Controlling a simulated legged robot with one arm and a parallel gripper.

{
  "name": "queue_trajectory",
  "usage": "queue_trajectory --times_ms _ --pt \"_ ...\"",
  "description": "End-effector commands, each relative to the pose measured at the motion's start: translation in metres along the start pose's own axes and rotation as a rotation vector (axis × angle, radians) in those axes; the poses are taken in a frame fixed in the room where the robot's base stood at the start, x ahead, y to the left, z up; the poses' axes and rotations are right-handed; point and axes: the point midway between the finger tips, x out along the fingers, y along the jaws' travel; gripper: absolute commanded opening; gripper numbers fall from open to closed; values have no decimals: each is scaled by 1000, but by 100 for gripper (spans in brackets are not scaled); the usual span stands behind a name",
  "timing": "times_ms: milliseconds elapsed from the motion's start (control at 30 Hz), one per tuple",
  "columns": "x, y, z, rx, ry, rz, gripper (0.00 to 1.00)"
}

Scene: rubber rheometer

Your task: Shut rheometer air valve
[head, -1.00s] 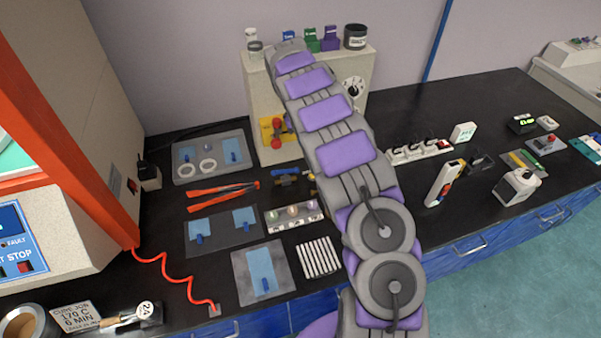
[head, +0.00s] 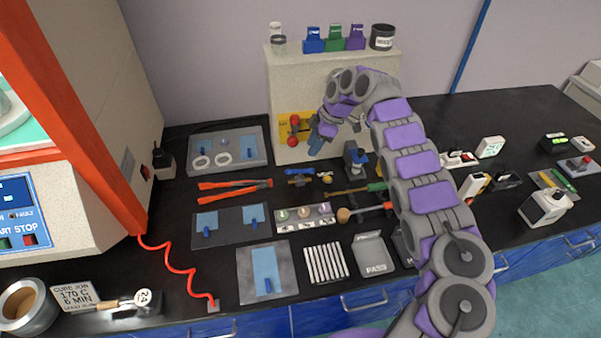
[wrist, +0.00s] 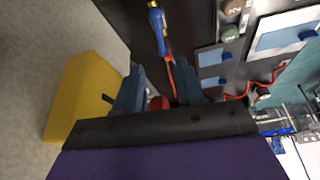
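A yellow plate (head: 284,129) with two red knobs (head: 294,130) is fixed to the front of the pale box; I take it for the air valve, but no label is readable. The plate also shows at left in the wrist view (wrist: 82,92). My gripper (head: 318,142) is just right of the plate in the head view, its blue-grey fingers pointing down. In the wrist view the fingers (wrist: 160,72) are apart, with part of a red knob (wrist: 159,103) showing between them near the gripper's base. Whether they touch it is hidden.
The pale box (head: 340,85) carries several small containers on top. On the black bench below lie a blue-handled fitting (head: 298,171), orange tongs (head: 235,188) and several trays. The orange press frame (head: 85,110) stands at left. My arm covers part of the bench at right.

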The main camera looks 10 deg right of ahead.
Motion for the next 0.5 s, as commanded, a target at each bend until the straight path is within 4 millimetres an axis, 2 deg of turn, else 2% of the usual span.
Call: queue_trajectory --times_ms 33,100,500 --pt "13 -1 3 1 0 -5 38" --pt "27 0 5 2 3 -5 38" --pt "102 0 6 3 3 -3 38"
